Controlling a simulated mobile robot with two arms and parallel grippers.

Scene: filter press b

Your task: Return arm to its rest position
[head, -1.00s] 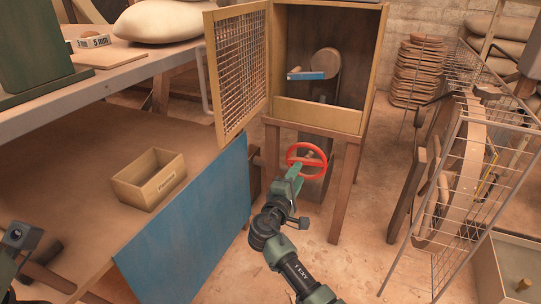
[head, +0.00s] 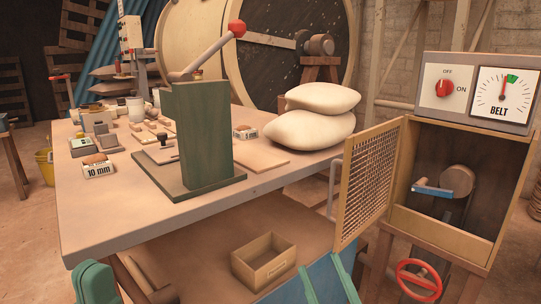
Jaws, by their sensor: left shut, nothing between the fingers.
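My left gripper (head: 95,282) is at the bottom left edge, a rounded green shape cut off by the frame, shut and holding nothing. My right gripper (head: 318,262) shows at the bottom as two thin green fingers, apart and empty, in front of the blue panel. The rest of the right arm is out of view. The red handwheel (head: 418,279) is at the lower right under the cabinet, clear of both grippers.
The bench (head: 120,226) carries a green stand (head: 195,138) with a red-knobbed lever, pale sacks (head: 310,130) and small parts. A wooden box (head: 264,261) sits on the lower shelf. The open mesh door (head: 368,185) juts from the cabinet, below a BELT gauge (head: 505,92) and red switch (head: 443,89).

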